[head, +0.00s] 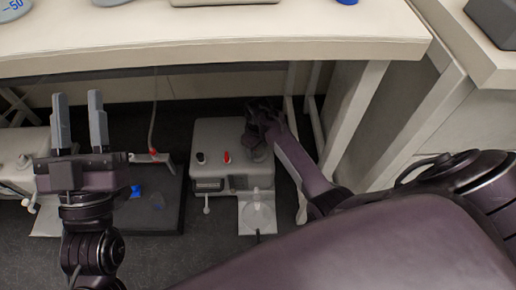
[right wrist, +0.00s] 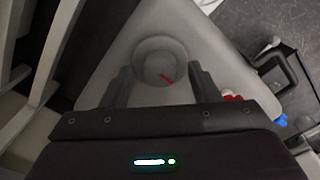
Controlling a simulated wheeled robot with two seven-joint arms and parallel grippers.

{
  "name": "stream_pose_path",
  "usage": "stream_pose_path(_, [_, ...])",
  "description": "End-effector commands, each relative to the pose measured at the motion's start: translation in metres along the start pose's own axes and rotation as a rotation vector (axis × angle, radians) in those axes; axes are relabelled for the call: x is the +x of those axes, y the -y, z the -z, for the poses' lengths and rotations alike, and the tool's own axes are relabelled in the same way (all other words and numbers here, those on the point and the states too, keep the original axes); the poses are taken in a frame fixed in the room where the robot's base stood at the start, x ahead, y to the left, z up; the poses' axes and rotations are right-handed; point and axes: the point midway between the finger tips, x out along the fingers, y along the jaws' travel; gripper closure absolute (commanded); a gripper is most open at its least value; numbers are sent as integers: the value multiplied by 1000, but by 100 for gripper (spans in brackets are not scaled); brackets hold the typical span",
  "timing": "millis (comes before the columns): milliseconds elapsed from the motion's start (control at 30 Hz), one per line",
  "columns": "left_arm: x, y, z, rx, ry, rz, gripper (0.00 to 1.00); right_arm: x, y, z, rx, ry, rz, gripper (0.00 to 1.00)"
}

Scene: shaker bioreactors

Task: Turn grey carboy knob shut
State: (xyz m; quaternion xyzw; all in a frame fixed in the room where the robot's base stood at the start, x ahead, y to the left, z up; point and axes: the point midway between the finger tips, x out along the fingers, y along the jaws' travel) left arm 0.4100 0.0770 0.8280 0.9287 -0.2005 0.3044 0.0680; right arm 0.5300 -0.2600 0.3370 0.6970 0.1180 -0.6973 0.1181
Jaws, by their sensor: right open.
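The grey carboy (head: 218,135) is a box-like grey unit on the dark floor under the bench. Its top carries a dark knob (head: 201,158) and a red one (head: 227,157). In the right wrist view a round grey knob (right wrist: 152,57) with a red mark sits on the grey top. My right gripper (head: 258,140) is over the right part of the carboy, and its open fingers stand on either side of that knob in the right wrist view. I cannot tell whether they touch it. My left gripper (head: 78,97) is open and empty, fingers up, left of the carboy.
A white bench top (head: 220,35) overhangs the back, with pale legs (head: 352,115) right of the carboy. A dark slab (head: 160,205) with a red-handled tube and a blue piece lies to the left. A clear flask (head: 258,212) stands on a light plate in front.

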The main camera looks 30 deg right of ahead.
Motion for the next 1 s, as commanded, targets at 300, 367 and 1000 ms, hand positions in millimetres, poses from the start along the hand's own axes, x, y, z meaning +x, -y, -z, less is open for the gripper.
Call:
stream_pose_path(300, [2, 0, 18, 3, -86, -2, 64, 5, 0, 0, 0, 0, 0, 44])
stream_pose_path(367, [2, 0, 18, 3, -87, -2, 64, 5, 0, 0, 0, 0, 0, 44])
stream_pose_path(1000, [3, 0, 17, 4, -78, -1, 64, 5, 0, 0, 5, 0, 0, 89])
